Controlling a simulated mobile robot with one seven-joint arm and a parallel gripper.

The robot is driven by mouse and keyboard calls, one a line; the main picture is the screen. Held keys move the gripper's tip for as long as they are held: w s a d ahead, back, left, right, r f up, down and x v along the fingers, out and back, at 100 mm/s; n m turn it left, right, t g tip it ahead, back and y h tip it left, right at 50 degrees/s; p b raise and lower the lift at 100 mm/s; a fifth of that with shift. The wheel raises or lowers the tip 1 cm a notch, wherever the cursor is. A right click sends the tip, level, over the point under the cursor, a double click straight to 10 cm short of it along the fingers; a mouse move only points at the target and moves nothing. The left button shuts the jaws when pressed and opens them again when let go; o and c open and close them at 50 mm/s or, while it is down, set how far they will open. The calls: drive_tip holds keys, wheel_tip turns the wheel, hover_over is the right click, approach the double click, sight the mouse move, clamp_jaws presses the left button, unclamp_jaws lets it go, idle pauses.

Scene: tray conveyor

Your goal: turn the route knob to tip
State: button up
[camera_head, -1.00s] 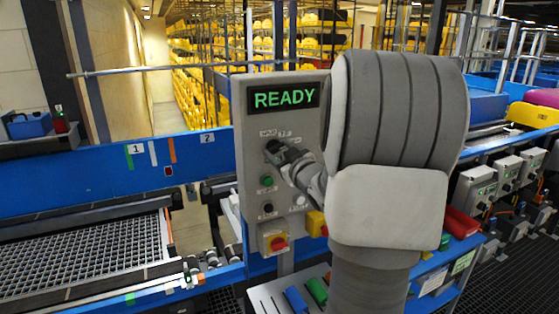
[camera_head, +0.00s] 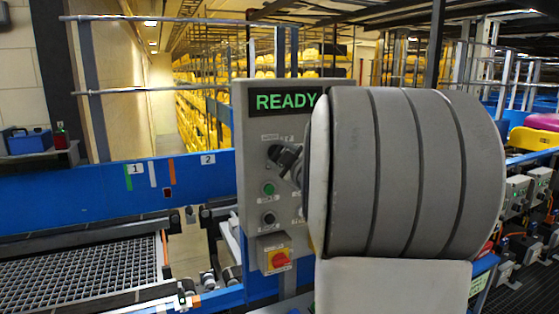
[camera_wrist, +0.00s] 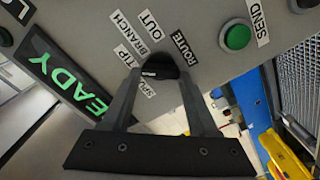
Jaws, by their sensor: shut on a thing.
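The route knob (camera_wrist: 160,66) is black and round and sits on the grey control panel (camera_head: 250,205). In the wrist view my gripper (camera_wrist: 158,72) has its two fingers on either side of the knob, shut on it. White labels reading ROUTE, OUT and BRANCH stand around the knob; others beside the left finger are partly hidden. The knob's pointer is hidden, so its setting cannot be told. In the head view the fingers (camera_head: 288,158) reach the panel's upper part, and my arm covers the panel's right side. The display (camera_head: 284,100) reads READY in green.
A green button (camera_head: 268,188) and a black knob (camera_head: 268,218) sit below on the panel. A red-and-yellow switch (camera_head: 275,256) is under them. The green SEND button (camera_wrist: 237,36) shows close to the gripper in the wrist view. A mesh conveyor (camera_head: 80,275) lies left.

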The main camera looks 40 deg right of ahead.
idle(0.3)
drive_tip(key=o, duration=1.4)
drive_tip(key=shift+s, duration=0.1)
